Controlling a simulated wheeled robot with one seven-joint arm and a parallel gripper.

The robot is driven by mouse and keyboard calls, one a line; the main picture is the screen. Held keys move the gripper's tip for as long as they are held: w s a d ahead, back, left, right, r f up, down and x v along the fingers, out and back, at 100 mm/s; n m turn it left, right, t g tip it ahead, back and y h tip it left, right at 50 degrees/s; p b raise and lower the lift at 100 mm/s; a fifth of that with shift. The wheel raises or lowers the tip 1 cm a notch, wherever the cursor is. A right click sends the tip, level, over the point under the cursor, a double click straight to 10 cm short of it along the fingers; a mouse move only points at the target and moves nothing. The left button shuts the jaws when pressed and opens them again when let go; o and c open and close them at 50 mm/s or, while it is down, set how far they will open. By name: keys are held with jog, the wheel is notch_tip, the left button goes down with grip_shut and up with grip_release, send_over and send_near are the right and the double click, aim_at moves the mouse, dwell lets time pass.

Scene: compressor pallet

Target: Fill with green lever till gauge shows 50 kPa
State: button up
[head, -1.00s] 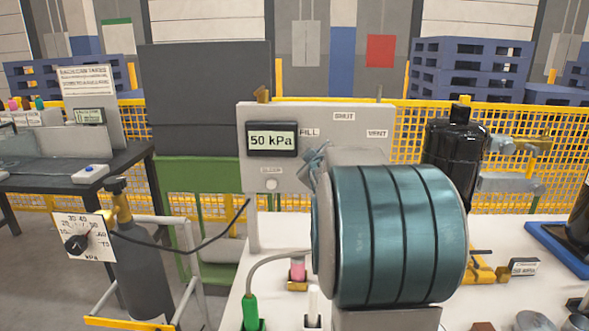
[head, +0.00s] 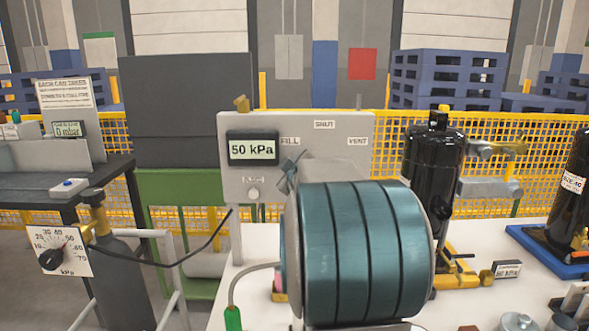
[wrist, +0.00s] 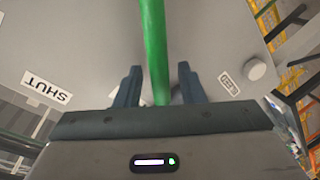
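The gauge display (head: 252,149) on the grey panel (head: 225,190) reads 50 kPa in the head view. The panel carries the labels FILL, SHUT and VENT. The green lever (wrist: 153,40) shows in the wrist view, running down between the two fingers of my gripper (wrist: 158,80). The fingers stand apart, with a visible gap on each side of the lever. The SHUT label (wrist: 46,90) is left of the lever in the wrist view. In the head view my arm hides the lever and most of my gripper.
A dial box (head: 60,250) marked in kPa and a grey cylinder (head: 115,270) stand at lower left. A black compressor (head: 430,180) stands on the white table (head: 480,235) right of my arm.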

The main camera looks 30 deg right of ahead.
jog(key=b+v, duration=0.1)
jog(key=v, duration=1.2)
jog(key=shift+s+a+b, duration=0.2)
jog(key=shift+s+b, duration=0.1)
jog(key=shift+s, duration=0.1)
jog(key=shift+a, duration=0.1)
jog(key=s+a+f+m+g+y+p, duration=0.1)
jog(key=s+a+f+g+y+p, duration=0.15)
jog(key=a+p, duration=0.3)
jog(key=s+a+f+m+g+y+p, duration=0.2)
jog(key=s+a+g+p, duration=0.15)
jog(key=a, duration=0.35)
jog(key=s+a+f+m+g+y+p, duration=0.1)
jog(key=s+a+f+g+p, duration=0.1)
jog(key=s+a, duration=0.3)
jog(key=s+a+f+m+g+y+p, duration=0.1)
jog(key=s+a+f+g+p, duration=0.1)
jog(key=s, duration=0.5)
jog(key=a+g+p, duration=0.1)
jog(key=a+p, duration=0.1)
jog(key=a, duration=0.1)
jog(key=shift+g, duration=0.4)
jog(key=shift+s+r, duration=0.1)
dwell(2.1)
